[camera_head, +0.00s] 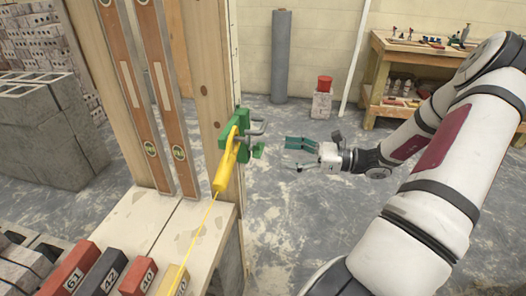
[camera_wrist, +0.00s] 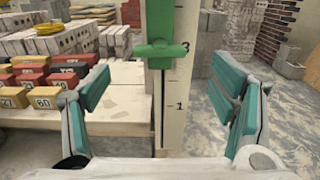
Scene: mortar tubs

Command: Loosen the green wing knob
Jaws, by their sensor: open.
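The green wing knob (camera_wrist: 160,48) shows in the wrist view with its wings level, on a green block (camera_wrist: 160,15) at the front of an upright board marked with numbers. In the head view the green block (camera_head: 234,128) sits on the wooden post, and a small green piece at its right, probably the knob (camera_head: 258,150), points toward my gripper. My gripper (camera_head: 292,155) is open and empty, to the right of the knob and apart from it. In the wrist view its teal fingers (camera_wrist: 163,108) stand wide to either side, with the knob centred above and beyond them.
A yellow piece (camera_head: 226,170) with a taut yellow line hangs by the green block. Two levels (camera_head: 160,90) lean on the post. Numbered bricks (camera_head: 105,270) lie on the ledge at lower left. A workbench (camera_head: 420,65) stands behind; the floor around my gripper is clear.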

